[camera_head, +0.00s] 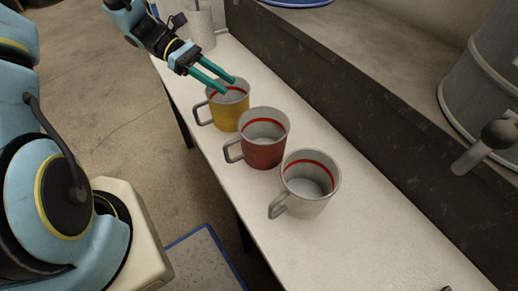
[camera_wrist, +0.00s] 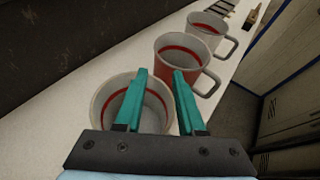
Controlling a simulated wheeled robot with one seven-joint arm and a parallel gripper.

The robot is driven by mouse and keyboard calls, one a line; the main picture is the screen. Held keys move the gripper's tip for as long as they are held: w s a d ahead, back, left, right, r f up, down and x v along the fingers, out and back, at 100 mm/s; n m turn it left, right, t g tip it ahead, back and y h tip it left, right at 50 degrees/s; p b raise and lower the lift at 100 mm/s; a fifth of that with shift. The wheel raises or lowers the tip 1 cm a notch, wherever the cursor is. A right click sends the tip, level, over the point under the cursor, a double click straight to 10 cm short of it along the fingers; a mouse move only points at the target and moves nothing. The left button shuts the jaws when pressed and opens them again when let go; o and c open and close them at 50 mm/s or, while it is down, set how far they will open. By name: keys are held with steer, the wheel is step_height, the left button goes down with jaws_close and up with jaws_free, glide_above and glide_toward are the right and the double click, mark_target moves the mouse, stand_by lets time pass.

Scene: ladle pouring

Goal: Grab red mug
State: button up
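The red mug (camera_head: 263,152) stands upright on the white table in the middle of a row of three, its handle toward the lower left in the head view. In the wrist view the red mug (camera_wrist: 176,70) is beyond my fingertips, with its handle to the right. My gripper (camera_head: 227,86) is open and empty, over the rim of the yellow mug (camera_head: 229,113). In the wrist view my gripper (camera_wrist: 159,75) has its two teal fingers apart above the nearest mug. A white mug (camera_head: 312,190) stands on the other side of the red one.
The white table (camera_head: 330,255) is narrow and backed by a dark raised ledge (camera_head: 350,130). A grey drum (camera_head: 485,75) with a tap stands on the ledge. A grey container (camera_head: 201,25) stands at the table's far end. The table's near end is mostly clear.

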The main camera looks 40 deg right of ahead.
glide_toward(267, 109)
steer(key=s+d, duration=0.1)
steer(key=s, duration=0.1)
steer(key=shift+f+p+x, duration=0.15)
steer(key=shift+p+x, duration=0.1)
steer(key=shift+x, duration=1.35)
steer(key=shift+f+p+x, duration=0.1)
steer(key=shift+p+x, duration=0.15)
steer(key=shift+x, duration=1.4)
steer(key=shift+w, duration=0.15)
jaws_close()
steer(key=shift+f, duration=0.1)
